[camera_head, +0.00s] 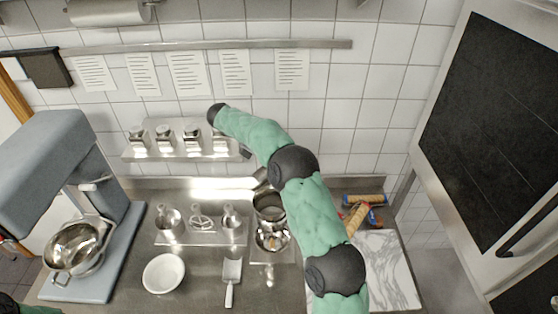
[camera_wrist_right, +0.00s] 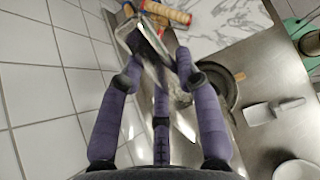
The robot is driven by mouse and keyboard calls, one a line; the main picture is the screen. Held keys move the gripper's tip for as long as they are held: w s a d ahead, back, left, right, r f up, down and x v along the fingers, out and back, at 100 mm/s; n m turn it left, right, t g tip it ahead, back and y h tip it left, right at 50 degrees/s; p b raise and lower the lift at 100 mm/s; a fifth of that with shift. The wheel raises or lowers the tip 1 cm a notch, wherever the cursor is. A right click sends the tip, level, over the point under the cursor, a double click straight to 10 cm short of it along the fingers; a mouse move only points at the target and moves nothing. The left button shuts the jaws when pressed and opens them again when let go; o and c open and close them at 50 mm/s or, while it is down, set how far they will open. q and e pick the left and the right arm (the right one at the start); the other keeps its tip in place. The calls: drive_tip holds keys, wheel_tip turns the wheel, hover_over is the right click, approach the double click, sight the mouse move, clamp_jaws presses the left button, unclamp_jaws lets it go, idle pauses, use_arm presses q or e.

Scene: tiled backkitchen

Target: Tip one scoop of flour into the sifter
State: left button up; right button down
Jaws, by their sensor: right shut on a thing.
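In the right wrist view my right gripper (camera_wrist_right: 158,68) has its purple fingers closed around a shiny metal scoop (camera_wrist_right: 143,36). In the head view my green right arm hides most of this gripper. A round metal vessel that looks like the sifter (camera_head: 269,205) stands just below the arm on the counter; its dark rim (camera_wrist_right: 232,98) shows right of the fingers in the wrist view. Whether flour is in the scoop or the sifter, I cannot tell.
A small metal bowl (camera_head: 272,239) stands in front of the sifter. A mixer (camera_head: 62,170) is at left, a marble board (camera_head: 388,262) at right. A wall shelf (camera_head: 170,153) holds several jars.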

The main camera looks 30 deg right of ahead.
wheel_tip(320, 180, up, 2)
drive_tip(key=shift+r+t+y, duration=0.1)
drive_tip(key=shift+t+y, duration=0.5)
drive_tip(key=shift+y, duration=0.5)
drive_tip(key=shift+s+a+t+y+b, duration=0.35)
drive_tip(key=shift+s+y+b, duration=0.2)
drive_tip(key=shift+b, duration=0.25)
drive_tip(key=s+t+y+b, duration=0.1)
drive_tip(key=s+a+r+y+b, duration=0.1)
drive_tip(key=y+b, duration=0.1)
drive_tip(key=s+a+r+t+y+b, duration=0.1)
drive_tip(key=s, duration=0.1)
drive_tip(key=shift+a+t+y, duration=0.25)
drive_tip(key=shift+t, duration=0.1)
drive_tip(key=shift+f, duration=0.1)
